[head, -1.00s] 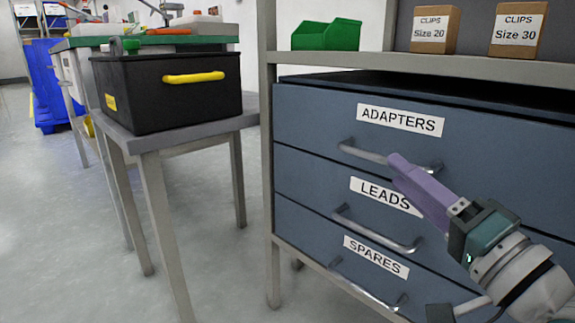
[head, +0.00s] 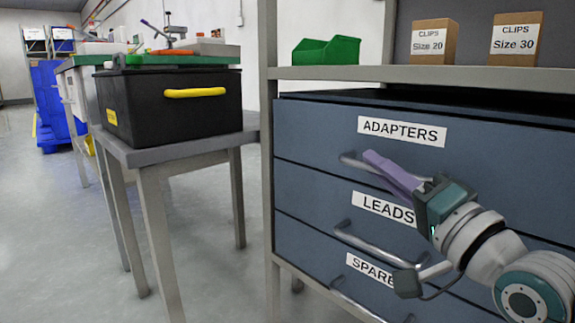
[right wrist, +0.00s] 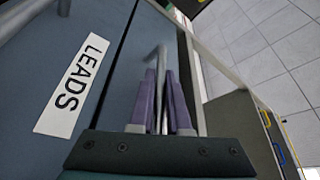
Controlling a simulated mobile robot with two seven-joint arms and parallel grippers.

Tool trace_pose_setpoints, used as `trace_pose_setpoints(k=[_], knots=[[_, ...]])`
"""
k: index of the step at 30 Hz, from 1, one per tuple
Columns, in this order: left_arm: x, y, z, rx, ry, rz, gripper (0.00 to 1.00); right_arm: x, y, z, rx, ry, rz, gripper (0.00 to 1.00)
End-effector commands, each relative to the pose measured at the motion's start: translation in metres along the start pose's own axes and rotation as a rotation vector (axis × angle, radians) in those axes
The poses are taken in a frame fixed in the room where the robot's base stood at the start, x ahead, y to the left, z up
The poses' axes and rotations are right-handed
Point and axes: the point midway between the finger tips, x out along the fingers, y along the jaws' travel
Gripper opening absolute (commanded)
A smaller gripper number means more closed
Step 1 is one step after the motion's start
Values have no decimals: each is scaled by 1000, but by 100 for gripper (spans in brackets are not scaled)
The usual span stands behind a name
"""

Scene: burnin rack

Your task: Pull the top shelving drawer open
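The top drawer (head: 310,135) of the blue-grey shelving unit is labelled ADAPTERS. Its front looks level with the drawers below. Its grey bar handle (head: 352,159) shows only at its left end in the head view; my gripper covers the rest. My right gripper (head: 386,168) is at this handle, with its purple fingers pointing left along the drawer front. In the right wrist view the handle bar (right wrist: 161,62) runs between the two fingers (right wrist: 162,105), which sit close on both sides of it. My left gripper is not in view.
Below are the LEADS drawer (head: 300,190) and SPARES drawer (head: 298,240) with bar handles; my wrist is close to the LEADS handle. A shelf above holds a green bin (head: 326,50) and two CLIPS boxes. A black crate (head: 170,112) stands on a side table at left.

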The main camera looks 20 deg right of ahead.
Motion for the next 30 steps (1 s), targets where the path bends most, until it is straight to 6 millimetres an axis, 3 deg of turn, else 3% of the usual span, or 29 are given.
trace_pose_setpoints(k=[3, 30], knots=[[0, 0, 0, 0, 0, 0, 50, 0, 0, 0, 0, 0, 0, 0], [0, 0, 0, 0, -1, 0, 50, 0, 0, 0, 0, 0, 0, 0]])
